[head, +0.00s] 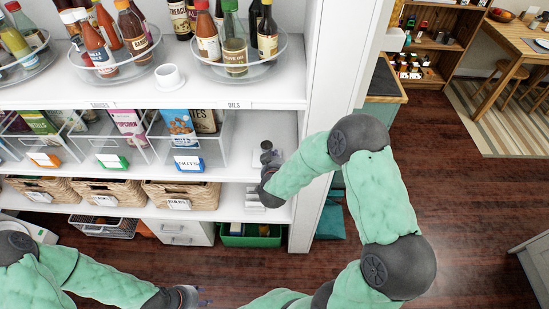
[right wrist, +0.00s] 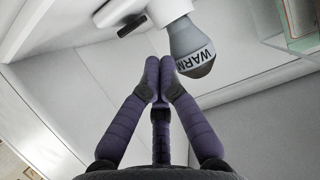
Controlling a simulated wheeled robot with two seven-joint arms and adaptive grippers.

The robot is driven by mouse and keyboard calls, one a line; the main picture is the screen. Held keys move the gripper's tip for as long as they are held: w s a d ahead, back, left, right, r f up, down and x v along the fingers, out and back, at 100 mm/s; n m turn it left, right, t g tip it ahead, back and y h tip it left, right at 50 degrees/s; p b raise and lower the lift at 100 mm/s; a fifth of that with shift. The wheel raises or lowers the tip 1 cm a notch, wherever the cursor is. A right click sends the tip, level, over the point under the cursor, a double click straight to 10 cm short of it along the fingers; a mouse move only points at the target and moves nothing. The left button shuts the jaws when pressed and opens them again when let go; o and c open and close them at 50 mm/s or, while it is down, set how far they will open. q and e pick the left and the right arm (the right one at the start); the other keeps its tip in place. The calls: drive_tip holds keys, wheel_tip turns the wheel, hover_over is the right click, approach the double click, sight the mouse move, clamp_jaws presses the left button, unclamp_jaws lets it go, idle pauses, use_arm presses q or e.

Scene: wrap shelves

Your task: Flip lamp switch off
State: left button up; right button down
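In the right wrist view a grey bulb marked "WARM" (right wrist: 192,48) hangs from a white socket (right wrist: 168,10). A dark bar-shaped piece (right wrist: 131,25) sits on the white surface left of the socket; I cannot tell for sure that it is the switch. My right gripper (right wrist: 159,68) has its purple fingertips together with nothing between them, just below and left of the bulb. Whether it touches the bulb is unclear. In the head view my right arm reaches into the shelf's right bay, hiding most of that spot. My left gripper (head: 192,297) is low at the bottom edge, only partly seen.
Bottles stand on clear turntables (head: 240,70) on the upper shelf, beside a white cup-shaped thing (head: 170,77). Clear bins (head: 190,148) and wicker baskets (head: 182,195) fill the shelves to the left. The white side post (head: 325,70) stands close to my right arm.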

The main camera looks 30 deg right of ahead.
drive_tip(key=shift+s+f, duration=0.1)
drive_tip(key=shift+f, duration=0.85)
use_arm(q)
drive_tip(key=shift+f, duration=0.4)
drive_tip(key=shift+f+b, duration=0.1)
drive_tip(key=shift+b, duration=0.25)
